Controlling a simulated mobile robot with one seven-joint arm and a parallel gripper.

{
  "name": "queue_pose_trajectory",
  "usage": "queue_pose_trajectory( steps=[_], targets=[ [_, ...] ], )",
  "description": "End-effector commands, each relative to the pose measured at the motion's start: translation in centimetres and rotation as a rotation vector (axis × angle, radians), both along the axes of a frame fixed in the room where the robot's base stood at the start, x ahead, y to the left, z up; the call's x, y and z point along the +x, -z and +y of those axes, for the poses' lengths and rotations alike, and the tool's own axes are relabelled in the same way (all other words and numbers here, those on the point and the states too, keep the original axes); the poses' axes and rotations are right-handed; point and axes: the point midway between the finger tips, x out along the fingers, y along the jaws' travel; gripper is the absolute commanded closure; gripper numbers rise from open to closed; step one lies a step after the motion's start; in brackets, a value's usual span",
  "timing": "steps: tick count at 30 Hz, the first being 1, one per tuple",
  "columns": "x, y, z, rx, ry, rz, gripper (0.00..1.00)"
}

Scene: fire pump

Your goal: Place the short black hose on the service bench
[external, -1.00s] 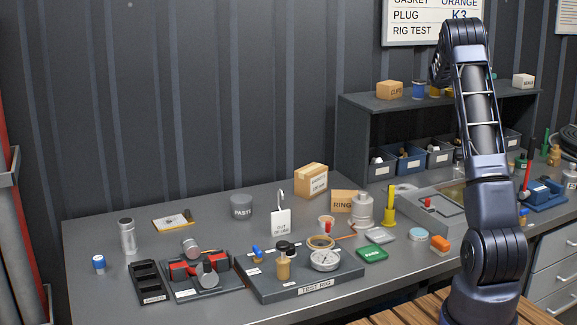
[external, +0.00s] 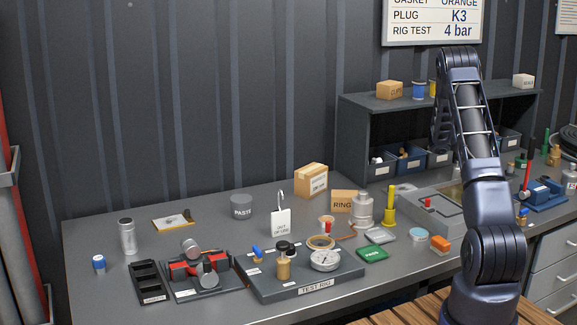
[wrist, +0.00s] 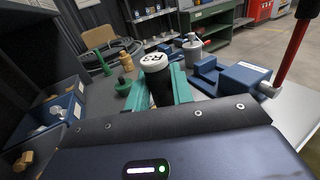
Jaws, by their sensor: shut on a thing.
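In the wrist view my gripper (wrist: 157,88) has its teal fingers closed on a short black cylindrical piece with a white, dark-marked top (wrist: 153,62). It looks like the short black hose (wrist: 160,86), seen nearly end-on; its far end is hidden. The grey bench (external: 110,285) runs along the wall in the external view, and part of its top shows beyond the fingers in the wrist view. In the external view my gripper and the held piece are hidden behind my arm, near the shelf's right part. I cannot tell whether the piece touches anything.
A dark shelf (external: 358,118) with small bins stands at the back. A blue vise-like block (wrist: 243,78) and red-handled tool (wrist: 292,52) are right of the fingers. A black coil (wrist: 105,57) and green-based item (wrist: 123,87) lie beyond. The bench's left rear is mostly clear.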

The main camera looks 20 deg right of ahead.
Motion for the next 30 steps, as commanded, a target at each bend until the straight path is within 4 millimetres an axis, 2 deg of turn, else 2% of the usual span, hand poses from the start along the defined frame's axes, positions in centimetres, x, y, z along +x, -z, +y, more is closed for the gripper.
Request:
queue_pose_trajectory(
  steps=[8, 22, 30],
  targets=[
    [0.0, 1.2, 0.0, 0.0, 0.0, 0.001, 1.0],
    [0.0, 5.5, 0.0, 0.001, 0.0, 0.0, 1.0],
    [0.0, 6.6, 0.0, 0.0, 0.0, 0.001, 1.0]
  ],
)
